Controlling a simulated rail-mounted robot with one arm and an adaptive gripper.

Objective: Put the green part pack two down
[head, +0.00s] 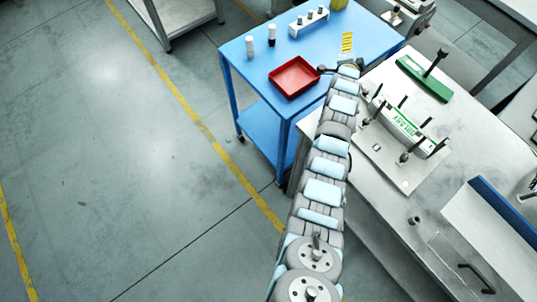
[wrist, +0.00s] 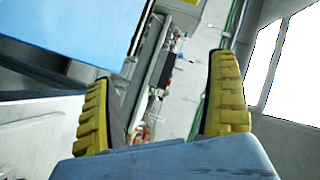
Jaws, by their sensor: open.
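A white pack with green lettering (head: 406,123) stands in a fixture (head: 388,150) between several black posts on the grey bench, in the head view. Whether several packs are stacked there cannot be told. A green plate with a black knob (head: 424,79) lies on the bench behind it. My gripper (wrist: 160,105) is open, with its yellow-padded fingers apart and nothing between them in the wrist view. In the head view my arm reaches to the right edge of the blue cart, left of the fixture and apart from the pack. The pack is not recognisable in the wrist view.
The blue cart (head: 251,72) carries a red tray (head: 294,77), a white rack (head: 308,23) and two small black-and-white bottles (head: 250,47). A blue-edged panel (head: 500,215) and a dark handle (head: 477,278) are at the right of the bench. The floor at left is clear.

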